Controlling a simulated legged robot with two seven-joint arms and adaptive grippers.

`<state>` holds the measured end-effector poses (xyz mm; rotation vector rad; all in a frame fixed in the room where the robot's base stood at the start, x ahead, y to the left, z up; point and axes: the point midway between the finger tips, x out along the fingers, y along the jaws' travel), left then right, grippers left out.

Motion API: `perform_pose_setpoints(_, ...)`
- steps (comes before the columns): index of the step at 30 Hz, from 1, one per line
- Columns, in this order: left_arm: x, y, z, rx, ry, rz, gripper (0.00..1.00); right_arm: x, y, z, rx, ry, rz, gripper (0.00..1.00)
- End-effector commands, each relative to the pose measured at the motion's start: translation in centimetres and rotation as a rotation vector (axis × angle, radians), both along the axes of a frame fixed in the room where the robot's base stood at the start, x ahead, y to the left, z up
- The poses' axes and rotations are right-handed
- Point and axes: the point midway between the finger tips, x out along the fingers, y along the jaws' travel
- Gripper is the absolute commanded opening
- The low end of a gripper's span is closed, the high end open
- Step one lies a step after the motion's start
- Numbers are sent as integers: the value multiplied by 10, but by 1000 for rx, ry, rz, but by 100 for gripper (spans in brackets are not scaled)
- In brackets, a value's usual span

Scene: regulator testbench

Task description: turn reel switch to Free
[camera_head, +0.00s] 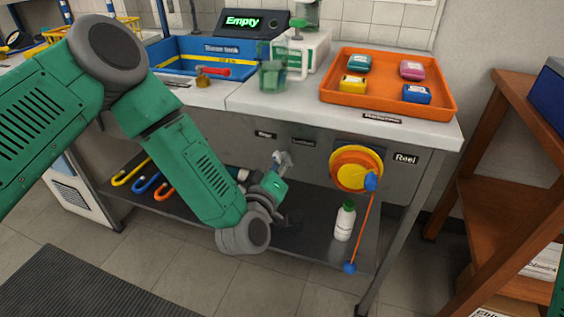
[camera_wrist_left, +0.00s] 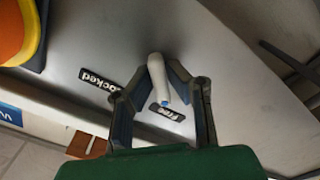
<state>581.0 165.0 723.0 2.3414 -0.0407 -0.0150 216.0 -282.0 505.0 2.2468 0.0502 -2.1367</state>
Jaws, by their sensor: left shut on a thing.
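The reel switch is a pale lever (camera_wrist_left: 157,75) on the grey front panel of the bench. In the left wrist view it lies between my left gripper's (camera_wrist_left: 158,68) fingers, which are shut on it. The lever's lower end is beside the "Free" label (camera_wrist_left: 167,111), and the "Locked" label (camera_wrist_left: 98,80) is to the left. In the head view my left gripper (camera_head: 282,158) is at the panel, below the "Free" label (camera_head: 265,134) and left of the orange and yellow reel (camera_head: 352,168). The lever is hard to make out there. My right gripper is not in view.
A red cord hangs from the reel to a blue end (camera_head: 349,268). A white bottle (camera_head: 344,221) stands on the lower shelf. An orange tray (camera_head: 440,104) sits on the bench top, and a wooden shelf (camera_head: 503,160) stands right.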

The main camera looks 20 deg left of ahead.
Motion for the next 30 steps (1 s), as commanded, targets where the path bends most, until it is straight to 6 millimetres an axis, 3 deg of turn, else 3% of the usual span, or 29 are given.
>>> perform_pose_setpoints(8,-3,0,-7,1,18,-4,0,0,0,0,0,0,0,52)
perform_pose_setpoints(9,-4,0,-7,1,18,-4,16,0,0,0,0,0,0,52)
perform_pose_setpoints(11,-4,0,-7,1,18,-4,32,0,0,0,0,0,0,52)
perform_pose_setpoints(23,-7,0,-2,0,7,-2,32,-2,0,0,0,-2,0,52)
perform_pose_setpoints(30,-50,1,-4,0,11,-4,32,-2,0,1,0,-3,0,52)
